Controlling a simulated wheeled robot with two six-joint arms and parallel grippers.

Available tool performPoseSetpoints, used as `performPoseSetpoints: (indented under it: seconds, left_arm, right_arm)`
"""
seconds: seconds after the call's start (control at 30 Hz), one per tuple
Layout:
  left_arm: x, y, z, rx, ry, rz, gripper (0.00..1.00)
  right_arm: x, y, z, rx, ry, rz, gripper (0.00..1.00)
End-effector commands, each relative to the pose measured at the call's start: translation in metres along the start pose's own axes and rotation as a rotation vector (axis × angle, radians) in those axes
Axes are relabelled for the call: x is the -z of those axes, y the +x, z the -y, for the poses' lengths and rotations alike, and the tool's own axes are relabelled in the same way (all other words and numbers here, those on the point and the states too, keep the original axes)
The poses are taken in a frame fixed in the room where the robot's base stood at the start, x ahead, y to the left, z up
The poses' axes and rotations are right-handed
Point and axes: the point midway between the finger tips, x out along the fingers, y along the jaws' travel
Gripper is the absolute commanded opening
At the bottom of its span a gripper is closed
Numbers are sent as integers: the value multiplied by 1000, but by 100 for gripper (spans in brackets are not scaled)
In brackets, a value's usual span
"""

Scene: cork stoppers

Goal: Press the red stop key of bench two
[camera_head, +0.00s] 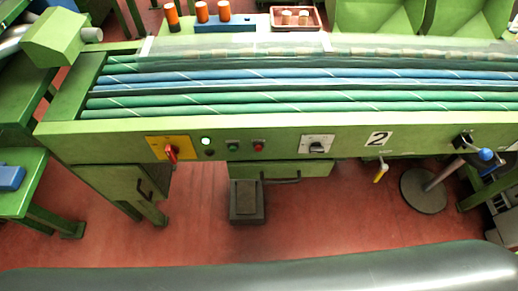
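The red stop key (258,146) is a small red button on a dark plate, on the green front rail of bench two (100,140). A green key (232,147) sits just left of it. The white plate with the number 2 (378,139) is on the same rail to the right. Neither of my grippers shows in the head view. Nothing covers the red key.
A red rotary handle (170,152) on a yellow plate is left of the keys; a black selector (317,146) is right. A drawer (280,171) hangs below. A yellow-tipped lever (380,173) and blue-knobbed crank (485,155) stick out further right. Red floor in front is mostly clear.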

Motion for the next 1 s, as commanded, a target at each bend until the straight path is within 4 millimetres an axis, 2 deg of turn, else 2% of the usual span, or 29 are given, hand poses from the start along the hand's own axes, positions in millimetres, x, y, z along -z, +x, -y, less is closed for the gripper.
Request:
performPoseSetpoints:
  seconds: [0.03, 0.2, 1.0]
  left_arm:
    - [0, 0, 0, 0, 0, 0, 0]
    - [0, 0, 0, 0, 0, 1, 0]
    - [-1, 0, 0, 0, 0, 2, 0]
  right_arm:
    - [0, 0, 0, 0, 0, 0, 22]
    - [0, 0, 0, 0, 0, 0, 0]
    - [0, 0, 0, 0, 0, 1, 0]
